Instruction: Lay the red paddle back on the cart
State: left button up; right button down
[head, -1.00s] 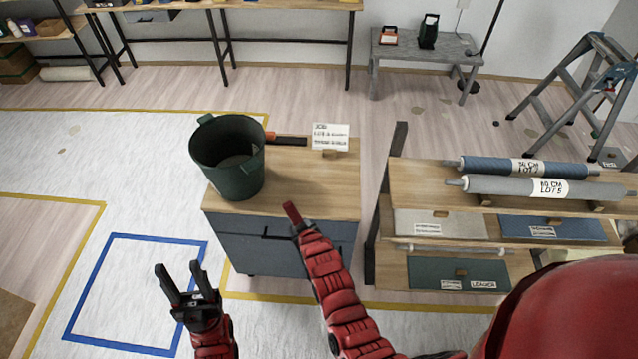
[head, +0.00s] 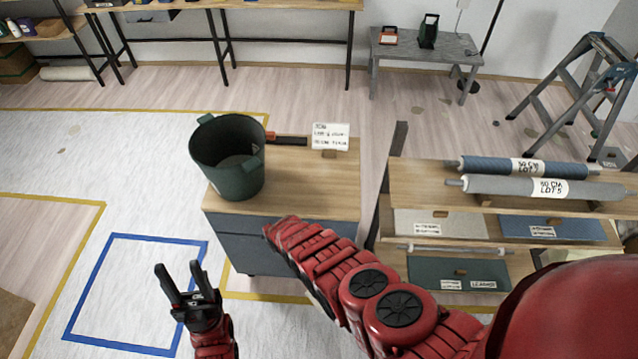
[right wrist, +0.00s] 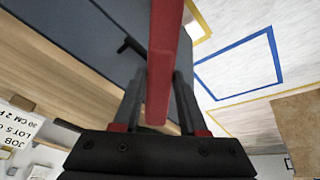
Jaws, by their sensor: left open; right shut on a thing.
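The cart (head: 310,185) has a wooden top and blue-grey drawer fronts, near the middle of the head view. My right gripper (right wrist: 161,82) is shut on the red paddle (right wrist: 164,45), a long red bar in the right wrist view. The cart's blue-grey front (right wrist: 75,32) and wooden top (right wrist: 45,65) show behind it. In the head view my right forearm hides the gripper and paddle, over the cart's front edge. My left gripper (head: 180,280) is open and empty, left of the cart above the floor.
A dark green bucket (head: 228,165) stands on the cart's left part. A black-handled tool (head: 290,141) and a white job sign (head: 330,136) are at its back. The top's front right is bare. A shelf rack (head: 410,175) with rolls stands to the right.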

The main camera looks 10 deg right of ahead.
jog(key=shift+s+r, duration=0.1)
jog(key=shift+s, duration=0.05)
jog(key=shift+d+f, duration=0.1)
jog(key=shift+f, duration=0.1)
jog(key=shift+s+r+g, duration=0.1)
jog(key=shift+s+g, duration=0.1)
jog(key=shift+g, duration=0.2)
jog(key=shift+s, duration=0.15)
dwell(0.3)
jog(key=shift+s, duration=0.15)
dwell(0.3)
jog(key=shift+s+g, duration=0.15)
jog(key=shift+g, duration=0.15)
